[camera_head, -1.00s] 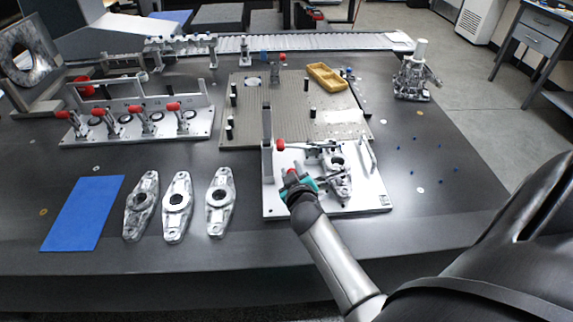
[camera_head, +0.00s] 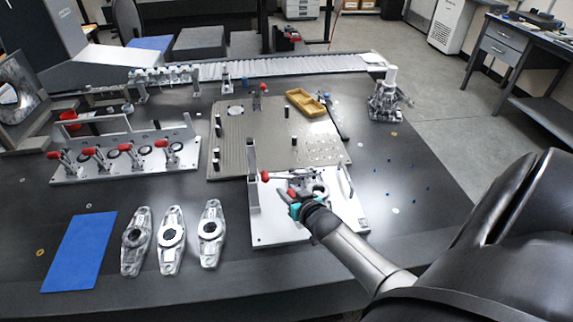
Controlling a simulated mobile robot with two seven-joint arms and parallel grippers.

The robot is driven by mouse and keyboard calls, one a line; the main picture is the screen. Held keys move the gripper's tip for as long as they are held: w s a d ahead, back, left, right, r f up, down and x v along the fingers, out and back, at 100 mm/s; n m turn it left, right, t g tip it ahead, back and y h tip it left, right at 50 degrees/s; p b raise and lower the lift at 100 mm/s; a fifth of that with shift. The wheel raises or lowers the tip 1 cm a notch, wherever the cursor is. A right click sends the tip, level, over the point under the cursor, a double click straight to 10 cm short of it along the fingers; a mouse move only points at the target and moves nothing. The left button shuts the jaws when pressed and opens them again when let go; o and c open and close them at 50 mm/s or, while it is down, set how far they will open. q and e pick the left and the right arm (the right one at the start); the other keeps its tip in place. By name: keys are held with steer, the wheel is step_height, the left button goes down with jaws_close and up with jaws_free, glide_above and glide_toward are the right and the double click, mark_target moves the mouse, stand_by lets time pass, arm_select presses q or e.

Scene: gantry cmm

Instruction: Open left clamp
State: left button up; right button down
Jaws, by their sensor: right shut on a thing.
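The silver fixture plate (camera_head: 262,232) lies on the dark table, with toggle clamps and a metal part (camera_head: 318,188) on it. One clamp's red knob (camera_head: 265,177) shows near the upright post at the plate's left side. My right gripper (camera_head: 297,205), with teal fingers, is over the front middle of the plate. It is shut on a clamp handle whose red grip (camera_head: 292,196) shows at the fingers. My right wrist and arm hide the plate's front right part. The exact grip and the clamp's arm are partly hidden. My left gripper is not in view.
A rack with several red-handled clamps (camera_head: 65,170) stands at the left. Metal castings (camera_head: 172,240) and a blue mat (camera_head: 80,252) lie at the front left. A hole-patterned plate (camera_head: 235,145) with a yellow tray (camera_head: 306,101) is behind the fixture. Table right of the fixture is mostly clear.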

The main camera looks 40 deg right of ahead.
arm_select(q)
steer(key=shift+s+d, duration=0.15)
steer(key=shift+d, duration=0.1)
arm_select(e)
steer(key=shift+d+r, duration=0.1)
steer(key=c, duration=0.6)
jaws_free()
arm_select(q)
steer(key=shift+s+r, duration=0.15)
